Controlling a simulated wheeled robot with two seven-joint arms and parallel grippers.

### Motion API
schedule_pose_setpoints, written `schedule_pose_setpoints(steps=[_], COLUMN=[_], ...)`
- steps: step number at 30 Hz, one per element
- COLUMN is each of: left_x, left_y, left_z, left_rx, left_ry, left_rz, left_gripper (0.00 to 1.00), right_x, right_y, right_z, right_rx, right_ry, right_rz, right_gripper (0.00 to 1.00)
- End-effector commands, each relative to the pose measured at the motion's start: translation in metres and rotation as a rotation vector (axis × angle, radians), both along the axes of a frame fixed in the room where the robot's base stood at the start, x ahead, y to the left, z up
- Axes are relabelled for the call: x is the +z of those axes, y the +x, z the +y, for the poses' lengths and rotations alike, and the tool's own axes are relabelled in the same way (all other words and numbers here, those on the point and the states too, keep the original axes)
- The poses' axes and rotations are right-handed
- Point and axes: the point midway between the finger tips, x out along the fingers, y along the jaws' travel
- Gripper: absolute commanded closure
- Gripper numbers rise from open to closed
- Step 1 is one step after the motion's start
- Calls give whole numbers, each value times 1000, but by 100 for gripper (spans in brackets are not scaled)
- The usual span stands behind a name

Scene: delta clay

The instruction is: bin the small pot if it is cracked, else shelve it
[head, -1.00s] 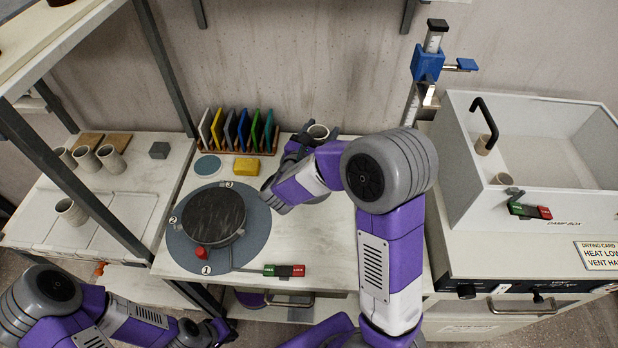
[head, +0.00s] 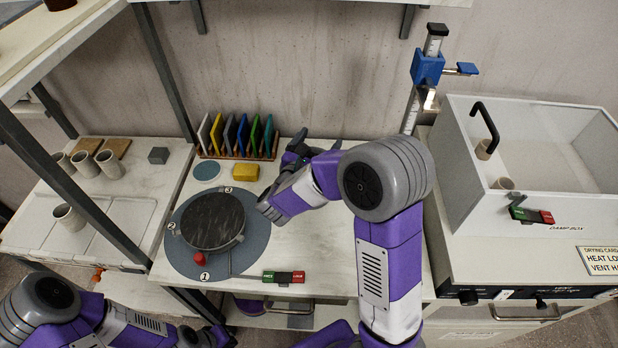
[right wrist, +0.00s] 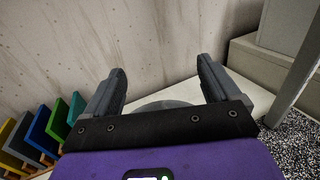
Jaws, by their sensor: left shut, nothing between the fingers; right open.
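My right gripper (head: 318,143) is open at the back of the worktable, right of the coloured tiles. In the right wrist view its fingers (right wrist: 160,88) stand apart, with part of a grey rounded thing (right wrist: 165,105) low between them. I cannot tell what this is. My left gripper (head: 218,336) is shut and empty at the bottom left, low in front of the table.
Several pale pots (head: 110,163) stand on the left bench, one apart (head: 69,217). A dark turntable wheel (head: 213,222) sits on a blue-grey disc. A yellow block (head: 245,170) lies behind it.

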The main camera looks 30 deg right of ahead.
Motion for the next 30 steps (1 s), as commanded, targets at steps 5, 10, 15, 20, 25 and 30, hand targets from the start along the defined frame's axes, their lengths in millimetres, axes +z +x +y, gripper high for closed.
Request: schedule_pose_setpoints(steps=[5,10,15,20,25,30], left_x=[4,5,6,6,6,6], left_y=[0,0,0,0,0,0], left_z=[0,0,0,0,0,0], left_rx=[0,0,0,0,0,0], left_ry=[0,0,0,0,0,0], left_rz=[0,0,0,0,0,0], left_gripper=[100,100,100,100,100,100], right_x=[1,1,0,0,0,0], right_y=[-18,-32,-38,-38,-38,-38], right_z=[27,46,52,52,52,52], right_rx=[5,4,1,0,0,0], right_ry=[-1,-1,-2,-1,-1,-1], right_rz=[2,1,1,0,0,0], right_gripper=[11,11,11,11,11,11])
